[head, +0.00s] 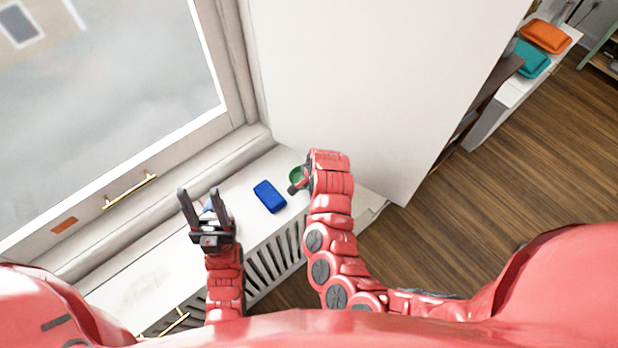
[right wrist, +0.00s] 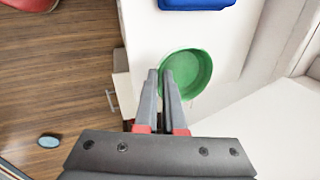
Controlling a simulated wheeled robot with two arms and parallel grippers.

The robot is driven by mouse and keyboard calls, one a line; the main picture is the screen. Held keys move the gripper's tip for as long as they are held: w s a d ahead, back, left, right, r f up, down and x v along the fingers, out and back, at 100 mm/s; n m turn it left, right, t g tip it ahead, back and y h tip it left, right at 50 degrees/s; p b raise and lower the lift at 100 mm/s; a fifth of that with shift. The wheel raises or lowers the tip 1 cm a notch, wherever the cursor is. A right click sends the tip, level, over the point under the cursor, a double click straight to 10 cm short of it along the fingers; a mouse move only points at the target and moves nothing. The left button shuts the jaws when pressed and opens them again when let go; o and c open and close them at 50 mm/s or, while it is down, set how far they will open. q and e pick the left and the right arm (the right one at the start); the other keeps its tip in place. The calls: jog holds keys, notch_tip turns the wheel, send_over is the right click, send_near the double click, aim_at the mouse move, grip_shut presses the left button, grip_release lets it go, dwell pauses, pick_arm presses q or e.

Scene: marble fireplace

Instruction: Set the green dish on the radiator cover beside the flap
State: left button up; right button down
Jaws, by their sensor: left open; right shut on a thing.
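The green dish (head: 296,175) is round and shows at the far right end of the white radiator cover (head: 160,270), partly hidden by my right gripper (head: 296,187). In the right wrist view the dish (right wrist: 190,72) is seen from above, with the fingers of my right gripper (right wrist: 165,72) shut on its near left rim. I cannot tell whether the dish touches the cover or hangs just above it. My left gripper (head: 200,195) is open and empty over the cover, left of the dish. I cannot make out the flap for certain.
A blue case (head: 269,196) lies on the cover between my grippers. A small blue thing (head: 209,206) is partly hidden behind my left gripper. The window (head: 100,100) and a tall white panel (head: 360,80) bound the cover. Its left part is clear.

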aim_at(301, 178)
jog(key=shift+w+d+f+p, duration=0.1)
jog(key=shift+w+d+p, duration=0.1)
jog(key=shift+w, duration=0.65)
jog(key=shift+w+d+p, duration=0.1)
jog(key=shift+w+p, duration=0.05)
jog(key=shift+w, duration=0.65)
jog(key=shift+s+f+p, duration=0.1)
jog(key=shift+f+p, duration=0.55)
jog(key=shift+f, duration=0.8)
jog(key=shift+f+p, duration=0.3)
jog(key=shift+f, duration=0.25)
jog(key=c, duration=1)
grip_release()
jog(key=shift+r, duration=0.1)
